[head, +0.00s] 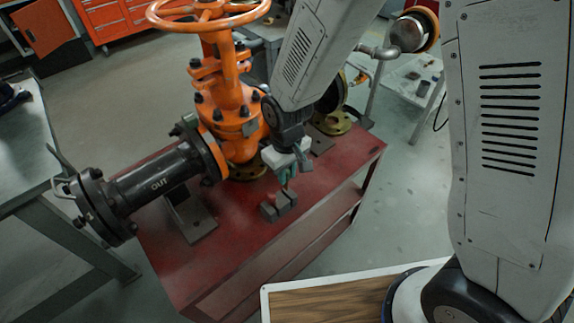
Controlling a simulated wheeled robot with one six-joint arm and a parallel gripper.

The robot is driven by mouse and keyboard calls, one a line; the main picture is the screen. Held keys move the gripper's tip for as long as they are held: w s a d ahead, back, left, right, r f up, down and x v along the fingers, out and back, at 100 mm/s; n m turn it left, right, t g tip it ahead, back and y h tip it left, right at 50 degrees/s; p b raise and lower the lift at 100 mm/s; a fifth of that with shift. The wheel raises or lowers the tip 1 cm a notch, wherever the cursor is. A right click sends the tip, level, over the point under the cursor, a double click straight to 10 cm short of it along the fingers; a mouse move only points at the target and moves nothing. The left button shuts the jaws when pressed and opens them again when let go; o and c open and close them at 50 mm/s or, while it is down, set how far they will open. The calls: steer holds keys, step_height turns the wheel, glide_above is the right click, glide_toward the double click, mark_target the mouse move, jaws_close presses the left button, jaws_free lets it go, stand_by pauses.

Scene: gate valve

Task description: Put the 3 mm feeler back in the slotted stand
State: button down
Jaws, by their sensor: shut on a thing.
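The slotted stand (278,207) is a small grey block with upright parts. It sits on the red bench top (225,262) in front of the orange valve. My gripper (288,177) points down just above and slightly right of the stand. It is shut on a small, thin teal piece, which seems to be the 3 mm feeler (286,182). The feeler's lower end is close to the back of the stand. I cannot tell whether it touches the stand or enters a slot. My gripper and arm hide part of the valve's right side.
The orange gate valve (236,125) with its handwheel (207,12) stands close behind the stand. A brass flange (332,123) is at right. The front of the red bench is clear.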

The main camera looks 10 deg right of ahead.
mark_target(287, 187)
steer(key=shift+f, duration=0.45)
steer(key=shift+f, duration=2.85)
stand_by(0.8)
steer(key=c, duration=1.2)
jaws_free()
step_height(287, 187, up, 8)
steer(key=shift+f, duration=0.1)
